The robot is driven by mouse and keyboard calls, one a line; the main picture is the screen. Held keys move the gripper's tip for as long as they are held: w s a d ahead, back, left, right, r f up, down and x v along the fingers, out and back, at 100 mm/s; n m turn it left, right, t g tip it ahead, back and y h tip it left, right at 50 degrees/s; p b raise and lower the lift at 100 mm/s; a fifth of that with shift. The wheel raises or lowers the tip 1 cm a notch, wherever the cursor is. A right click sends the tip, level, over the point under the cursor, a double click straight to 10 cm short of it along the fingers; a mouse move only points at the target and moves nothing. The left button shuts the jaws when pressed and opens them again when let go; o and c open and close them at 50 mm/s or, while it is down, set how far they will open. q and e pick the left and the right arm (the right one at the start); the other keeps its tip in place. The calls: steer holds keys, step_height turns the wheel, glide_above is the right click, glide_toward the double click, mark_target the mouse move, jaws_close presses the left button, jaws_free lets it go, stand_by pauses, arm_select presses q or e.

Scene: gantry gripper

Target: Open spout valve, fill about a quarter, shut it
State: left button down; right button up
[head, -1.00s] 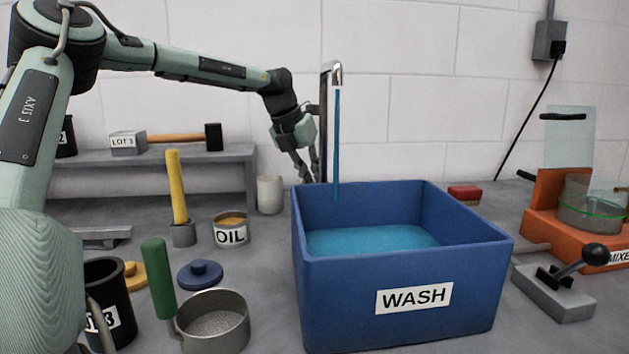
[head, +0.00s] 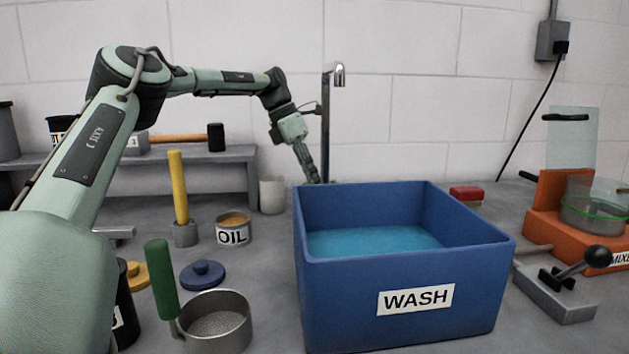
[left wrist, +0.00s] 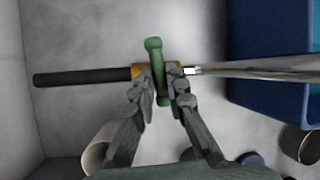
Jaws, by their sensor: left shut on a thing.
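The spout (head: 337,76) rises behind the blue WASH tub (head: 345,305), and no stream falls from it. Blue water (head: 370,242) lies in the tub below the rim. In the left wrist view the green valve handle (left wrist: 153,50) crosses a brass valve body (left wrist: 142,72) on the pipe. My left gripper (head: 313,178) is low behind the tub's left back corner. In the left wrist view its fingers (left wrist: 162,90) are shut on the green handle. The handle is hidden in the head view. My right gripper is in neither view.
Left of the tub stand an oil tin (head: 233,230), a white cup (head: 272,194) and a green-handled pan (head: 215,322). A lever block (head: 556,290) and an orange mixer (head: 545,235) stand to the right. A red block (head: 466,193) lies behind the tub.

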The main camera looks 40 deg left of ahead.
arm_select(q)
steer(key=shift+m+g, duration=0.3)
steer(key=shift+m, duration=0.5)
steer(key=c, duration=1.5)
jaws_free()
steer(key=shift+c, duration=0.2)
steer(key=shift+a, duration=0.1)
steer(key=v, duration=0.7)
steer(key=shift+a+r, duration=0.15)
steer(key=shift+r, duration=0.1)
